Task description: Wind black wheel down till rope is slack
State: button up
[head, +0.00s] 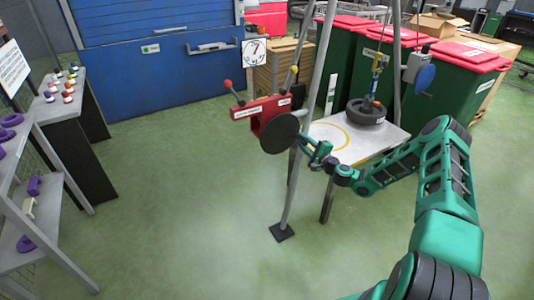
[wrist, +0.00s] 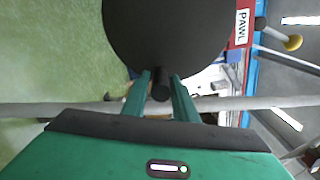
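The black wheel (head: 280,133) is a round disc on the near side of a red winch box (head: 262,110) fixed to a grey tripod leg. My gripper (head: 318,152) is at the wheel's right edge. In the wrist view the wheel (wrist: 165,32) fills the top, and its short black handle (wrist: 160,85) stands between my two fingertips (wrist: 161,80), which appear shut on it. A dark round weight (head: 366,112) hangs under a yellow and blue hook (head: 376,72) at or just above a pale platform (head: 345,148). The rope (head: 382,32) above looks straight.
A blue-handled device (head: 424,77) sits on the right tripod leg. A dial sign (head: 254,52) hangs behind the winch. Red-lidded green bins (head: 462,90) stand behind right; shelves (head: 50,215) stand left. A PAWL label (wrist: 241,28) is beside the wheel. The green floor on the left is clear.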

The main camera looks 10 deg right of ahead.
grip_shut()
jog(key=shift+d+r+n, duration=0.25)
jog(key=shift+r+n, duration=0.65)
jog(key=shift+n, duration=0.3)
jog(key=shift+w+r, duration=0.1)
jog(key=shift+r, duration=0.15)
jog(key=shift+r+n, duration=0.8)
jog(key=shift+n, duration=0.4)
jog(key=shift+a+r+n, duration=0.2)
jog(key=shift+r+n, duration=0.7)
jog(key=shift+n, duration=0.3)
